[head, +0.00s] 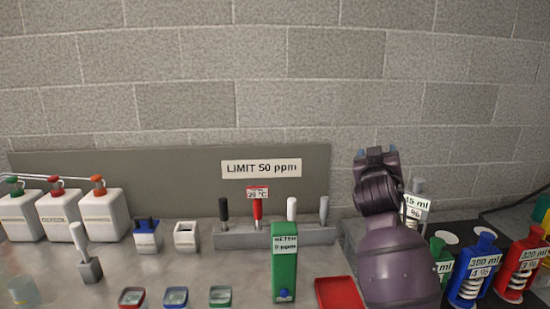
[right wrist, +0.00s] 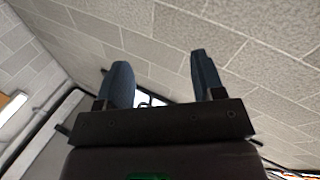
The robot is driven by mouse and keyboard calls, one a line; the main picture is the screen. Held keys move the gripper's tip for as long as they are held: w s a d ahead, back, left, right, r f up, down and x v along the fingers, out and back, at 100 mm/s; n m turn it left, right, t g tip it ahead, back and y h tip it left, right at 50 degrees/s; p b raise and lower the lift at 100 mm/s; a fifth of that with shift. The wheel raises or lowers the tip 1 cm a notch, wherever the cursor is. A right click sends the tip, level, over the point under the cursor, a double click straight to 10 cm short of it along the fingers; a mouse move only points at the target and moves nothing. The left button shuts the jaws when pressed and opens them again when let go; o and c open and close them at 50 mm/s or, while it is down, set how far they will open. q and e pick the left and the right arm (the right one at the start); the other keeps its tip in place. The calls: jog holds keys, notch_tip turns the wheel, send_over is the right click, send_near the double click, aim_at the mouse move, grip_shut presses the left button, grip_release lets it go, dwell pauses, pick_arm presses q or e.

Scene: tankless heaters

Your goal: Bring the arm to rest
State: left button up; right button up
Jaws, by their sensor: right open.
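My right arm rises from the bottom right of the head view, with its gripper (head: 376,153) held up in front of the brick wall. In the right wrist view, the two dark blue fingers of the right gripper (right wrist: 160,82) stand apart with nothing between them. The gripper points up at the wall and ceiling area and touches nothing that I can see. The arm hides part of the counter and part of a grey-topped bottle (head: 416,202) labelled 45 ml or similar. My left gripper is not in view.
A green meter (head: 285,262) stands on the counter before a grey rack (head: 318,237) of probes. A red tray (head: 339,292) lies beside my arm. White bottles (head: 101,210) stand at left; blue (head: 478,267) and red (head: 521,266) bottles at right. A panel reads LIMIT 50 ppm (head: 261,168).

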jog(key=s+f+n+y, duration=0.1)
jog(key=s+f, duration=0.4)
jog(key=f, duration=0.5)
jog(key=s+f+n+g+y+b, duration=0.1)
jog(key=s+f+y, duration=0.2)
jog(key=f, duration=0.6)
jog(key=s+f+n+y+b, duration=0.1)
jog(key=s+f+y, duration=0.2)
jog(key=s+f, duration=0.5)
jog(key=shift+a+f+g, duration=0.15)
jog(key=shift+f+g, duration=0.05)
jog(key=shift+f, duration=0.5)
jog(key=shift+a+f+g, duration=0.15)
jog(key=shift+f+g, duration=0.05)
jog(key=shift+f, duration=0.45)
jog(key=s+d+f+g+b, duration=0.1)
jog(key=s+d+f+g, duration=0.1)
jog(key=s+f, duration=0.8)
jog(key=s+d+f+m+g, duration=0.1)
jog(key=s+f+g, duration=0.3)
jog(key=s+f, duration=0.6)
jog(key=s+d, duration=0.1)
jog(key=s, duration=0.4)
jog(key=shift+f+h+b, duration=0.25)
jog(key=shift+h+b, duration=0.05)
jog(key=shift+b, duration=0.05)
jog(key=shift+c, duration=0.3)
